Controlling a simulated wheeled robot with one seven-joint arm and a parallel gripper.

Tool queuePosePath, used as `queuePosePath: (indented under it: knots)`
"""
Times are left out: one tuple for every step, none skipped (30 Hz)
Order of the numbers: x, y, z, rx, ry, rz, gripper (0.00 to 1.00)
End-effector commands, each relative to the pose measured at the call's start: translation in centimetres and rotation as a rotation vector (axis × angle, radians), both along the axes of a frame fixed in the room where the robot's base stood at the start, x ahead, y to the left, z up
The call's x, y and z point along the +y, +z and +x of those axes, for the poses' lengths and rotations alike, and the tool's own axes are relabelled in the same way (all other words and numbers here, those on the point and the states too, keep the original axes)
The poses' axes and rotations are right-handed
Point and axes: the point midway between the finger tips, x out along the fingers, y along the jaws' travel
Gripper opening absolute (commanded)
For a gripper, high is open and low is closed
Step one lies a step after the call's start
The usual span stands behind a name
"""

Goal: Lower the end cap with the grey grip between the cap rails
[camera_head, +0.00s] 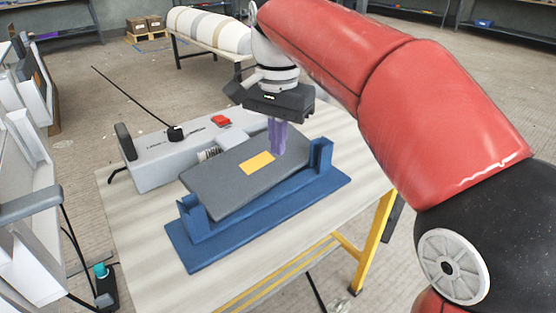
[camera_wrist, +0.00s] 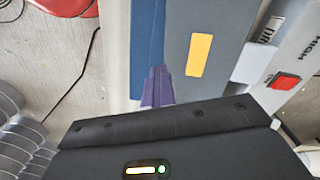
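My gripper (camera_head: 279,152) points down over the right part of a dark grey slab (camera_head: 222,184) with a yellow label. The purple fingers also show in the wrist view (camera_wrist: 157,70), close together with nothing visible between them. There they overlap the line where a blue strip (camera_wrist: 149,35) meets the grey slab (camera_wrist: 217,50). The slab lies along a blue fixture (camera_head: 256,217) with an upright blue post (camera_head: 321,156) at its right end and another (camera_head: 193,217) at its left. I cannot make out a separate end cap, a grey grip or which parts are the cap rails.
A light grey machine (camera_head: 165,164) with a red switch (camera_head: 221,121) and a black rod stands behind the slab. The pale table (camera_head: 146,238) has bare room at the front left. A long pale form (camera_head: 211,29) lies on another table at the back.

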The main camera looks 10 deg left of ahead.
Motion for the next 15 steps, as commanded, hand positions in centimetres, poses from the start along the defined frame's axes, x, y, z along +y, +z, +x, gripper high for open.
queuePosePath:
  knots:
    - [0.00, 0.00, 0.00, 0.000, 0.000, 0.000, 0.00]
    - [0.00, 0.00, 0.00, 0.000, 0.000, 0.000, 0.00]
    - [0.00, 0.00, 0.00, 0.000, 0.000, 0.000, 0.00]
    - [0.00, 0.00, 0.00, 0.000, 0.000, 0.000, 0.00]
    - [0.00, 0.00, 0.00, 0.000, 0.000, 0.000, 0.00]
    - [0.00, 0.00, 0.00, 0.000, 0.000, 0.000, 0.00]
    - [0.00, 0.00, 0.00, 0.000, 0.000, 0.000, 0.01]
    - [0.00, 0.00, 0.00, 0.000, 0.000, 0.000, 0.04]
    - [0.00, 0.00, 0.00, 0.000, 0.000, 0.000, 0.10]
    - [0.00, 0.00, 0.00, 0.000, 0.000, 0.000, 0.14]
    - [0.00, 0.00, 0.00, 0.000, 0.000, 0.000, 0.18]
    - [0.00, 0.00, 0.00, 0.000, 0.000, 0.000, 0.23]
    - [0.00, 0.00, 0.00, 0.000, 0.000, 0.000, 0.27]
    - [0.00, 0.00, 0.00, 0.000, 0.000, 0.000, 0.31]
    - [0.00, 0.00, 0.00, 0.000, 0.000, 0.000, 0.36]
